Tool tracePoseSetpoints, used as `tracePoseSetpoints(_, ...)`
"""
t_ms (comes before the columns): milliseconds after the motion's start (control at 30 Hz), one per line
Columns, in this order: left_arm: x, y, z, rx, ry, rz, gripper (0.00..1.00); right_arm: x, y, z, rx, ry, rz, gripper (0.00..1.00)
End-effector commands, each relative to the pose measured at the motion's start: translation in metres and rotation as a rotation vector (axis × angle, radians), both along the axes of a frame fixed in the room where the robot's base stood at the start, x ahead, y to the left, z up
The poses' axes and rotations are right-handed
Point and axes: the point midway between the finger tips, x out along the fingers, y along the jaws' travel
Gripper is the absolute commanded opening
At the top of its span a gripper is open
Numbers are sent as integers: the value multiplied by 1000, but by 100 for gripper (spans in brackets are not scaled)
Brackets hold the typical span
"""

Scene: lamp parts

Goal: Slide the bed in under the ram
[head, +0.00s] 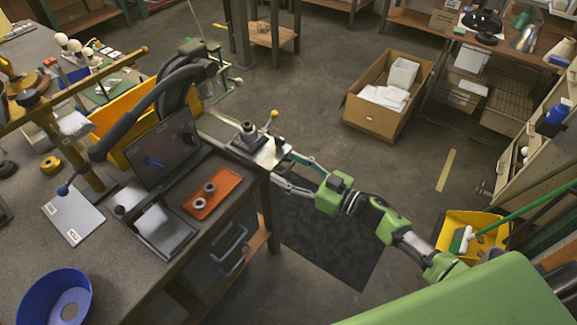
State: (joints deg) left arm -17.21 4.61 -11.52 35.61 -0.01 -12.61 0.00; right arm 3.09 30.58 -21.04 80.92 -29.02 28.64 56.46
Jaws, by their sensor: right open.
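The bed (268,153) looks like a flat metal plate at the bench's right corner. A grey stepped metal part (248,132) stands on it, and a yellow ball knob (274,114) on a thin rod rises beside it. A black press-like machine (180,88) with a long curved lever stands to its upper left. I cannot clearly make out the ram. The bed appears outside the machine, on its right side. My right gripper (283,168) is open, with its spread fingers close to the bed's right edge. I cannot tell whether they touch it. My left gripper is not in view.
An orange tray (219,181) with two metal rings lies on the bench in front of the machine. A dark tilted screen (162,150) stands beside it. A blue bowl (52,301) is at lower left. A cardboard box (375,118) sits on the floor, with clear floor around it.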

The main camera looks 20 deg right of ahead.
Motion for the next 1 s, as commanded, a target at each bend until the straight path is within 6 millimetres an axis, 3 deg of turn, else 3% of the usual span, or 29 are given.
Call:
tracePoseSetpoints(333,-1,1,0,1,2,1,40,3,3,0,1,-1,0,56)
tracePoseSetpoints(500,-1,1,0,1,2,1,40,3,3,0,1,-1,1,12)
tracePoseSetpoints(533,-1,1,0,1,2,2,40,3,3,0,1,-1,1,10)
tracePoseSetpoints(767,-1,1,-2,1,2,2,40,9,9,0,1,-2,3,10)
tracePoseSetpoints(1000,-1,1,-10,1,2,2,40,40,34,1,4,-6,6,10)
